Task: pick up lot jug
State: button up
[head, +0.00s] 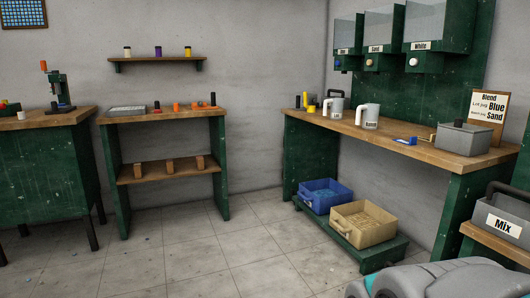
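Two pale grey jugs with white handles stand upright on the right wooden bench (420,139). The left jug (335,108) is close to the back wall, and the right jug (370,116) is a little nearer. Each has a small label, too small to read for certain, so I cannot tell which is the lot jug. A sign (489,106) at the bench's right end reads "Blend", with "Lot jug Blue" and "Sand" below. My gripper cannot be made out; only grey and teal parts of my own body show at the bottom right.
Black and yellow items (306,103) stand left of the jugs; a grey lidded box (463,139) is to the right. Blue (325,197) and tan (363,225) crates sit on a low green platform. A Mix bin (503,222) is at right.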

aim_at(337, 107)
jog(key=i+z, duration=0.3)
jog(key=i, duration=0.15)
jog(key=i+j+z, duration=0.15)
jog(key=i+z, duration=0.15)
jog(key=i+j+z, duration=0.3)
jog(key=i, duration=0.2)
